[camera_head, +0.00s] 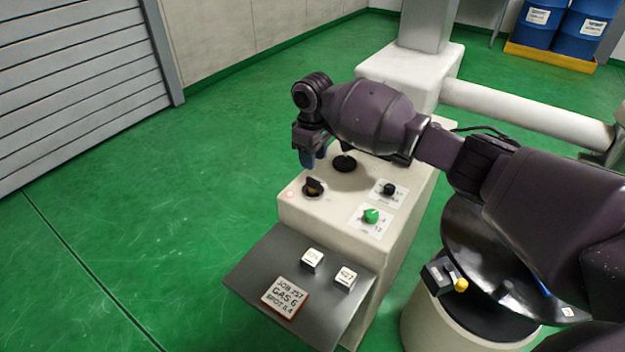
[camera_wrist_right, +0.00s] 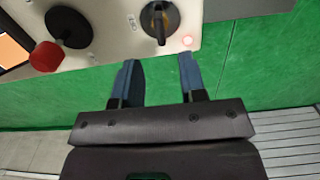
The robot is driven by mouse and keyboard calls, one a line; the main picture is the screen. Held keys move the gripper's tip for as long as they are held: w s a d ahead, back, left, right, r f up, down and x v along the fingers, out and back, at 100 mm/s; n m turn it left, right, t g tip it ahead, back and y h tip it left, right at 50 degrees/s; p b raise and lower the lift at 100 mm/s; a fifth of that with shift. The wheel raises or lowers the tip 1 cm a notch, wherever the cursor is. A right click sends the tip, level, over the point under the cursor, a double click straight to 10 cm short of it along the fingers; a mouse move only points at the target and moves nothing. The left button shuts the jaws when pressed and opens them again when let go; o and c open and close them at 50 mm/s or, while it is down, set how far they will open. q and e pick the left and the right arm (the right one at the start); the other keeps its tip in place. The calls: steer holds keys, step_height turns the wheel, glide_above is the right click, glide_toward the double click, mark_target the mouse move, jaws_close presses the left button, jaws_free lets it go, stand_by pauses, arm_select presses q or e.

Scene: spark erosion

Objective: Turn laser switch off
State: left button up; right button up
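My right gripper (camera_head: 311,158) hangs above and behind the switch. My left gripper is not in view.
A black round control (camera_head: 344,162), a black knob (camera_head: 389,188) and a green knob (camera_head: 371,215) share the console top. A red knob (camera_wrist_right: 46,56) shows in the wrist view. A grey shelf (camera_head: 245,285) holds two labelled blocks and a job card (camera_head: 285,297).

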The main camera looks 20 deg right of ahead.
mark_target(313, 179)
step_height(313, 179, down, 8)
steer(key=shift+r+b, duration=0.1)
steer(key=shift+b, duration=0.6)
jaws_close()
